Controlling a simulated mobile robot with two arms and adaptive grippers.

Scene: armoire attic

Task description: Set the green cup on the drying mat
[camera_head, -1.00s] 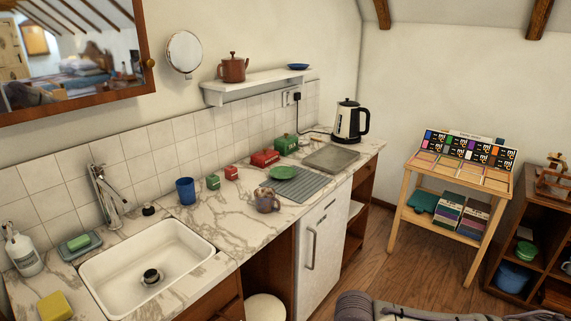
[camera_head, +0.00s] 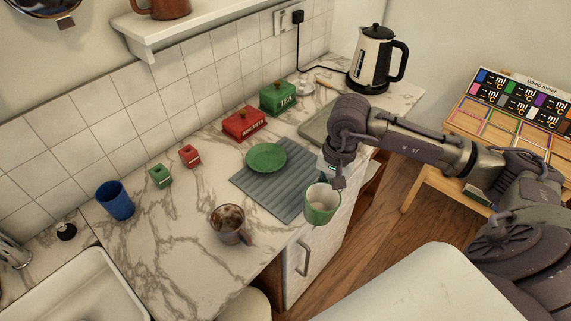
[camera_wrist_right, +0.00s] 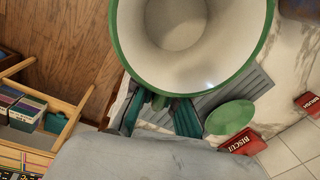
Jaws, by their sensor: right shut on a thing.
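The green cup (camera_head: 321,206) is white inside with a green rim. My right gripper (camera_head: 333,176) is shut on it and holds it upright in the air, just off the front edge of the drying mat in the head view. The cup (camera_wrist_right: 190,85) fills the top of the right wrist view, with the fingers (camera_wrist_right: 160,112) at its rim. The grey ribbed drying mat (camera_head: 262,186) lies on the marble counter. A green plate (camera_head: 266,158) lies on the mat's back part. The mat's front part is bare. My left gripper is not in view.
A brown-speckled mug (camera_head: 229,222) stands left of the mat. A red biscuit tin (camera_head: 245,123) and green tea tin (camera_head: 278,97) stand behind it. A grey slab (camera_head: 318,124) lies to its right. A blue cup (camera_head: 116,201) stands further left.

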